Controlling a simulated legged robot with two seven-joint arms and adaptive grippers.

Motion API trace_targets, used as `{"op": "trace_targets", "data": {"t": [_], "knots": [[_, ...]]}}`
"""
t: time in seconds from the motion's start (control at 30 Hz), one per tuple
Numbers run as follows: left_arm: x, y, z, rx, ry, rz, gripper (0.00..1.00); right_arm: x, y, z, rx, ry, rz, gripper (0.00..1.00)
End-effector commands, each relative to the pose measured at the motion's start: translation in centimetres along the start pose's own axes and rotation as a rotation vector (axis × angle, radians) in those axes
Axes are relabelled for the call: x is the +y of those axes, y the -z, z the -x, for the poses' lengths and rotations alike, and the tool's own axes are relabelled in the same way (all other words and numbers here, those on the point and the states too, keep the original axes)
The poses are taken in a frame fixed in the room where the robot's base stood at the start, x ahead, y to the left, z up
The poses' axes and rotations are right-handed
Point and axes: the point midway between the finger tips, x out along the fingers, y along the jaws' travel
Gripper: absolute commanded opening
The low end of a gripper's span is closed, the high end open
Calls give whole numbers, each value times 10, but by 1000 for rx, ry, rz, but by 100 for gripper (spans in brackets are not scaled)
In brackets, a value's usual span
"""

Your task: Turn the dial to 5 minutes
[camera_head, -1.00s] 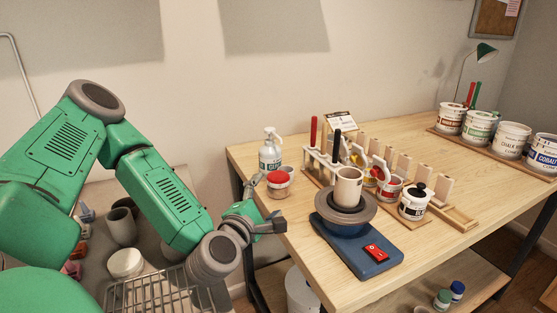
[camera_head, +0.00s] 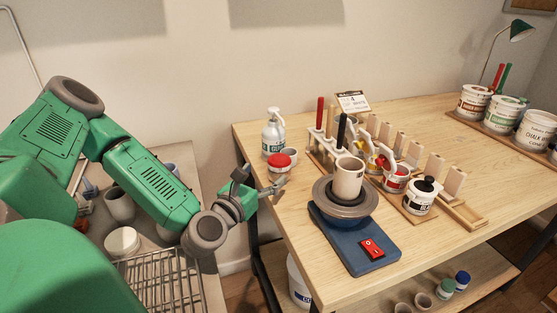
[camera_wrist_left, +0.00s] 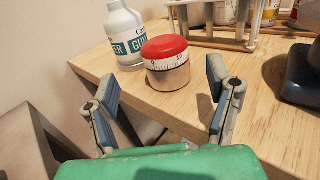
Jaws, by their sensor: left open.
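The dial is the red cap of a small round timer (camera_head: 280,163), with a white numbered band below the red top and a tan base. It stands near the table's left corner; it also shows in the left wrist view (camera_wrist_left: 166,62). My left gripper (camera_head: 268,186) is at the table's left edge, just in front of the timer. In the left wrist view my left gripper (camera_wrist_left: 162,80) is open and empty, with its fingers spread either side of the timer and apart from it. Which number the dial points to is too small to tell. My right gripper is out of view.
A blue pottery wheel (camera_head: 352,238) carrying a beige cup (camera_head: 348,177) stands to the right. A tool rack (camera_head: 322,150) is behind. The table front left is clear.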

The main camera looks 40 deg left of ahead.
Motion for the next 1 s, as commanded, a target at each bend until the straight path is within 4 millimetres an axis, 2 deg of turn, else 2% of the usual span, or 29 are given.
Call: {"op": "trace_targets", "data": {"t": [0.1, 0.33, 0.5, 0.77, 0.8, 0.93, 1.0], "knots": [[-2, -3, -26, -4, 2, -5, 73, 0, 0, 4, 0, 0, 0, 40], [-2, -2, -61, -2, 1, -5, 73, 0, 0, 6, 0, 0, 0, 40], [0, -1, -72, -1, 1, 0, 73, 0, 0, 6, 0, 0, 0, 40], [0, 0, -74, 0, 0, 0, 73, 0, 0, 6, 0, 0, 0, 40], [0, -1, -74, 0, 0, 0, 70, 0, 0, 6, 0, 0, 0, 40], [-1, -1, -74, -1, 0, -1, 24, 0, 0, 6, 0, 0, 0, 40], [-1, -1, -73, -1, 0, -2, 22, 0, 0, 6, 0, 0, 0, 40]]}}
